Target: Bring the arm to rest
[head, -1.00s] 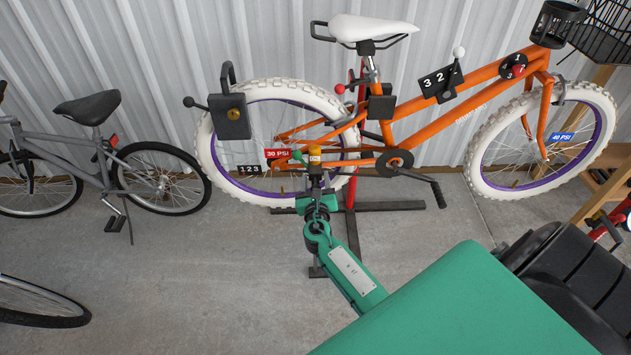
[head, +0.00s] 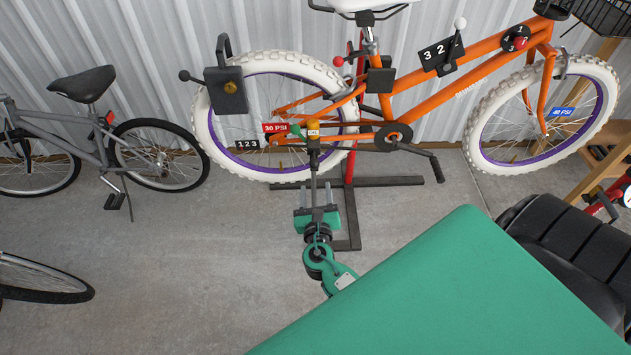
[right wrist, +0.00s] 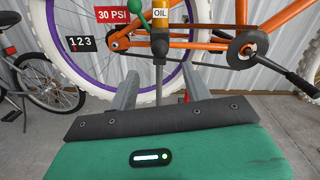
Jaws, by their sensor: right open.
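My right gripper (head: 316,187) is in the lower middle of the head view, below the orange bicycle's rear hub. Its two grey fingers are apart, with no object gripped between them. A small amber bottle marked OIL (head: 313,130) is beyond the fingers, by the rear wheel; it also shows at the top of the right wrist view (right wrist: 160,17). A thin grey rod (right wrist: 158,78) runs below the bottle and appears between the fingers; I cannot tell how far beyond them it is. My left gripper is not in view.
The orange bicycle (head: 428,91) with white tyres is held on a dark-footed stand (head: 385,182). A grey bicycle (head: 98,152) stands at left, and another wheel (head: 40,278) shows at lower left. The concrete floor (head: 190,270) left of my arm is clear.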

